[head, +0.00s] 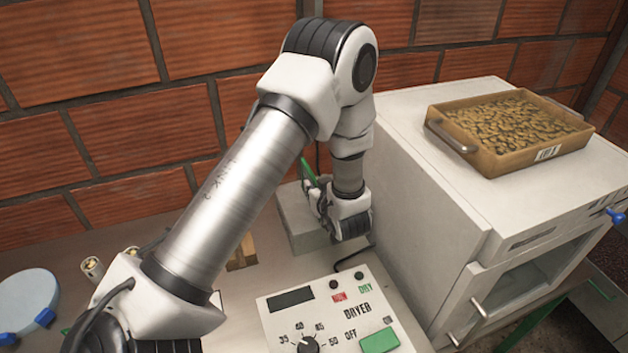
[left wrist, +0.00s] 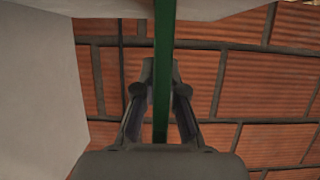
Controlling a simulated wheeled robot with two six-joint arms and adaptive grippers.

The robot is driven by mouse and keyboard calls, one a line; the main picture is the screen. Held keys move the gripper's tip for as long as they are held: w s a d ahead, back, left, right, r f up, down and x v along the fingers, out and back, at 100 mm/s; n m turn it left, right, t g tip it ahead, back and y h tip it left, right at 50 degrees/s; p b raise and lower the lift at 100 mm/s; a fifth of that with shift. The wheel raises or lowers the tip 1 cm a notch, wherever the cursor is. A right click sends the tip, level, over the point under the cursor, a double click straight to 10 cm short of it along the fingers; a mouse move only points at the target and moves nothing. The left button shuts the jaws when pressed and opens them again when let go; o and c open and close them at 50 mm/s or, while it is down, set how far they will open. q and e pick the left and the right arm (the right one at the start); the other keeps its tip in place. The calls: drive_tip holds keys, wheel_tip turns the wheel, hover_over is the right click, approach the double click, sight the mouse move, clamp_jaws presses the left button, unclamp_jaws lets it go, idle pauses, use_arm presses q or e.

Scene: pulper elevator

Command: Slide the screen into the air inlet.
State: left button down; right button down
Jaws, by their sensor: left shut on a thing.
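My left gripper (head: 322,192) is behind the control panel, close to the left side of the white dryer cabinet. It is shut on a thin green-edged piece, which looks like the screen (head: 308,172). In the left wrist view the screen (left wrist: 164,50) shows edge-on as a green strip between the fingers (left wrist: 160,95). A pale grey box (head: 298,215), perhaps the air inlet, stands on the bench just below and beside the gripper. My arm hides part of it, and I cannot tell whether the screen touches it. My right gripper is out of view.
The white cabinet (head: 420,190) stands close on the right, with a tray of beans (head: 485,150) on top. A dryer control panel (head: 335,310) is in front. A brick wall (head: 130,135) is behind. A pale blue disc (head: 28,300) lies at left.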

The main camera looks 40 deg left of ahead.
use_arm(q)
drive_tip(key=shift+f+b, duration=1.4)
drive_tip(key=shift+f, duration=0.7)
drive_tip(key=c, duration=1.2)
unclamp_jaws()
drive_tip(key=v, duration=1.2)
drive_tip(key=shift+f, duration=0.1)
